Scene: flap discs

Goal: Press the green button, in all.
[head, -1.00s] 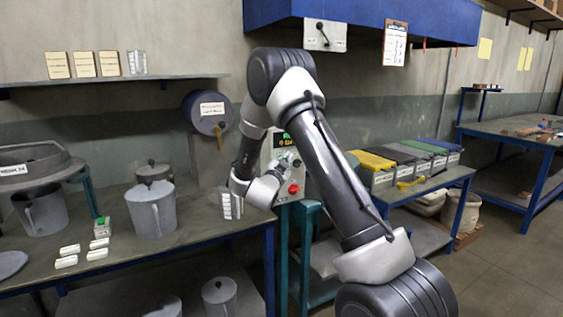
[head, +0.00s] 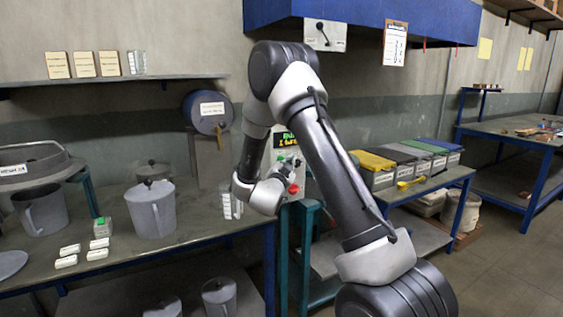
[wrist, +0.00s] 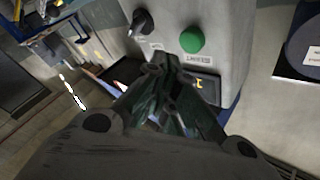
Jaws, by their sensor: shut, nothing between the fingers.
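The green button (wrist: 191,40) is a round domed cap on the grey face of a control box (wrist: 222,28) in the wrist view, with a small label beside it. My gripper (wrist: 170,64) is shut and empty, its fingertips just beside the button in the picture; a gap in depth cannot be judged. In the head view the control box (head: 284,140) stands behind my wrist, with a lit display near its top. My gripper there (head: 288,163) is small and partly hidden, and I cannot make out the green button.
A black knob (wrist: 140,22) sits beside the green button, and a dark display (wrist: 205,86) with a yellow figure lies near my fingers. A red button (head: 293,188) is low on the box. The bench (head: 190,222) at left holds a grey jug (head: 152,212) and white blocks.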

